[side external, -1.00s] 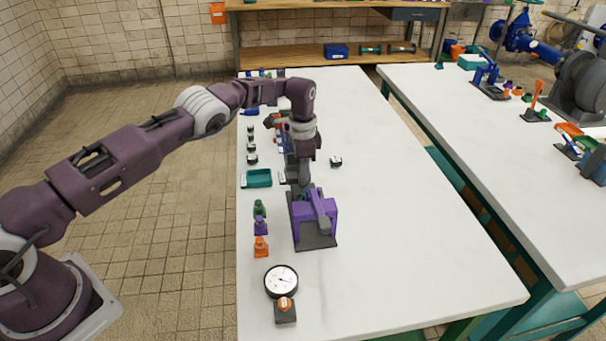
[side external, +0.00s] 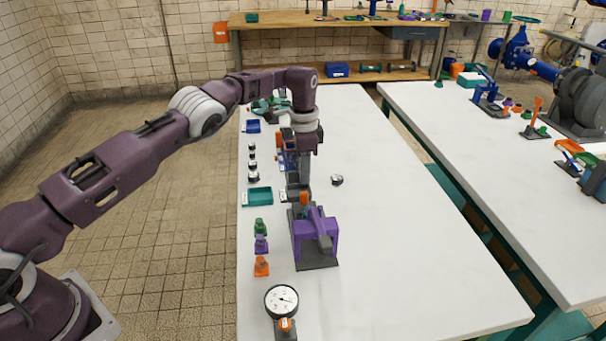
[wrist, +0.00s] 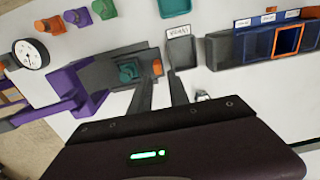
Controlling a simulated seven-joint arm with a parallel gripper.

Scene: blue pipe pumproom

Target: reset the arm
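My gripper (side external: 297,192) hangs fingers-down behind the purple press (side external: 316,238) on its dark base in the side view. A labelled grey tray (wrist: 181,51) lies just beyond the fingertips.
Green (side external: 260,226), purple (side external: 261,244) and orange (side external: 261,266) pieces stand along the left table edge. A dial gauge (side external: 281,300) is at the near end, a teal tray (side external: 258,196) further back. The table's right side (side external: 400,230) is mostly clear.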

